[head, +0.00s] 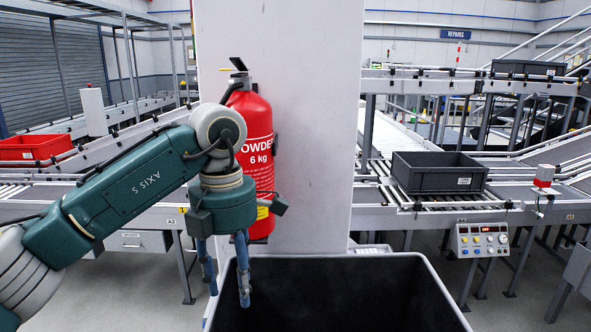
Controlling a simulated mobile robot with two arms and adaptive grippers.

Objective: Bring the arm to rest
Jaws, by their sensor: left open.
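My left arm (115,190) comes in from the left edge, green with grey joints, and is raised and bent at its wrist. My left gripper (228,298) points straight down, with its two blue fingers apart and nothing between them. The fingertips hang in front of the left part of a dark open bin (420,300); I cannot tell whether they are inside its rim. A red fire extinguisher (255,115) is upright behind the wrist, which hides part of it. My right gripper is not in view.
A pale pillar (310,130) stands behind the bin. A grey crate (437,180) sits on the roller conveyor at right, above a control box (483,240) with buttons. A red crate (33,148) is on the left conveyor. Grey floor (130,290) shows below the left conveyor.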

